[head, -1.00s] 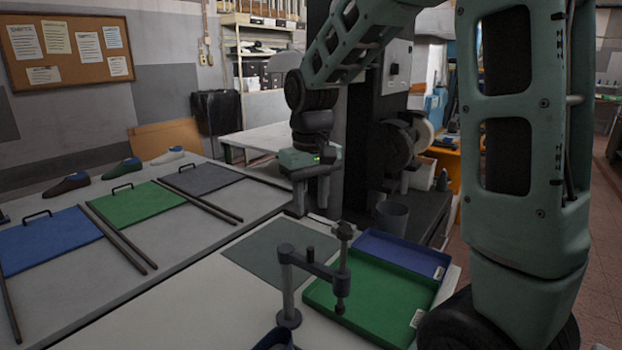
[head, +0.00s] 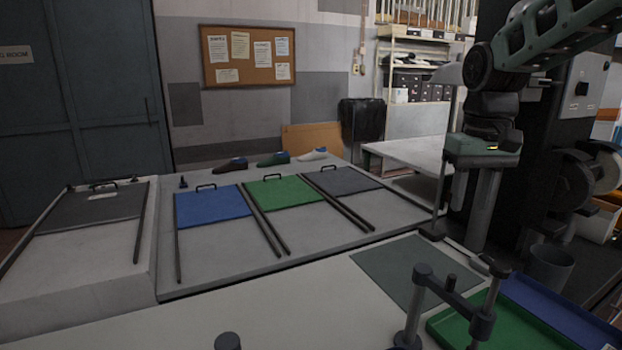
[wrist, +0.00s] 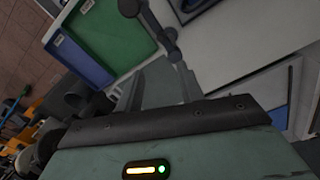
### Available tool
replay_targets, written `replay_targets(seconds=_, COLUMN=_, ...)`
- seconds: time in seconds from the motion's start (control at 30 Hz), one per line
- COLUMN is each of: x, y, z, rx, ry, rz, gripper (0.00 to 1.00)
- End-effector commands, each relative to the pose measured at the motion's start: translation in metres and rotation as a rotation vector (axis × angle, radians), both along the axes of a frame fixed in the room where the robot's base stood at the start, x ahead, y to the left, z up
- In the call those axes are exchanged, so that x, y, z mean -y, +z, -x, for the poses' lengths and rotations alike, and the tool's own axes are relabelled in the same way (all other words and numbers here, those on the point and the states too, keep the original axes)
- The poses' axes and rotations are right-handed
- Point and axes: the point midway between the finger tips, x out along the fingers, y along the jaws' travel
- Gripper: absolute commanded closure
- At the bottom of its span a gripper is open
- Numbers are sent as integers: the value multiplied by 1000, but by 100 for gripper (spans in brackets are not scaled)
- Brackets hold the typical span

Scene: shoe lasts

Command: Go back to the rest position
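My gripper (head: 468,215) hangs pointing down at the right of the head view, above the back of the near bench. Its two fingers stand apart with nothing between them, so it is open and empty. In the wrist view the grey fingers (wrist: 160,88) also show apart, beyond the gripper's green body.
Blue (head: 212,206), green (head: 285,192) and grey (head: 342,181) handled panels lie between rails on the left bench. A grey clamp-like stand (head: 440,295), a green tray (head: 452,329) and a blue tray (head: 560,314) are on the near bench. A grey mat (head: 395,268) is bare.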

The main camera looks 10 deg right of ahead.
Motion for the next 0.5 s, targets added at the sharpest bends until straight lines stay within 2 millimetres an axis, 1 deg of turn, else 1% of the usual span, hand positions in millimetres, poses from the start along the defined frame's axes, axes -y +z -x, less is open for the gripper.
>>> replay_targets(seconds=0.07, x=-7, y=-4, z=0, rx=0, ry=17, rz=-2, gripper=62)
replay_targets(seconds=0.13, x=-25, y=-12, z=2, rx=0, ry=58, rz=-8, gripper=62)
replay_targets(seconds=0.17, x=-37, y=-18, z=4, rx=2, ry=86, rz=-11, gripper=62)
replay_targets(seconds=0.27, x=-89, y=-43, z=17, rx=5, ry=212, rz=-25, gripper=62)
replay_targets(seconds=0.3, x=-113, y=-54, z=26, rx=7, ry=274, rz=-31, gripper=62)
replay_targets(seconds=0.37, x=-148, y=-73, z=45, rx=8, ry=370, rz=-39, gripper=62)
replay_targets(seconds=0.4, x=-170, y=-85, z=60, rx=10, ry=435, rz=-43, gripper=62)
replay_targets(seconds=0.47, x=-198, y=-103, z=84, rx=12, ry=527, rz=-49, gripper=62)
replay_targets(seconds=0.5, x=-213, y=-114, z=102, rx=11, ry=585, rz=-51, gripper=62)
